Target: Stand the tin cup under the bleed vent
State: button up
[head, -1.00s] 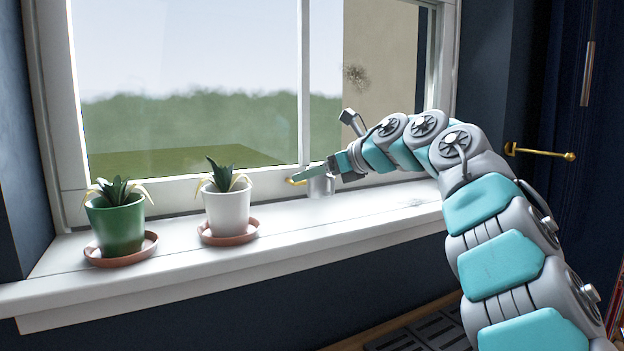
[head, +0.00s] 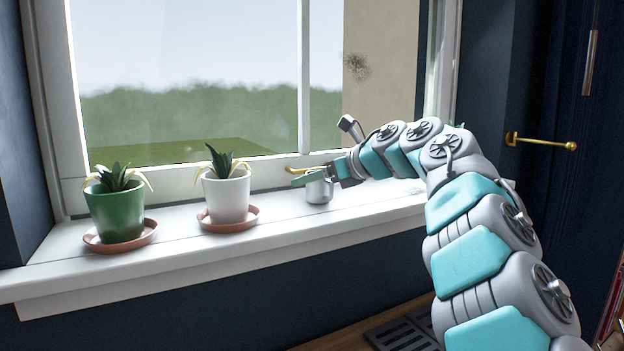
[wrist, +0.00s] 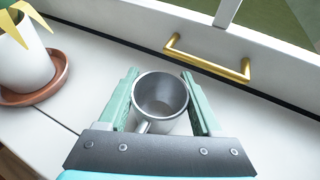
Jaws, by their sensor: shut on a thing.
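The tin cup (head: 319,190) is a small grey metal cup at the window sill, toward its right half. In the wrist view the cup (wrist: 160,98) is upright and looks empty, with its handle toward my wrist. My gripper (head: 312,178) is shut on the cup, one teal finger on each side; the fingers also show in the wrist view (wrist: 162,100). I cannot tell whether the cup's base touches the sill. No bleed vent can be made out in these views.
The white sill (head: 275,236) holds a green pot (head: 115,215) and a white pot (head: 227,200), each on a terracotta saucer, left of the cup. A brass window handle (wrist: 205,60) is just behind the cup. A floor grille (head: 405,330) lies below right.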

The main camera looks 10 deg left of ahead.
jog(key=o, duration=1.4)
jog(key=shift+f, duration=0.1)
jog(key=shift+c, duration=0.2)
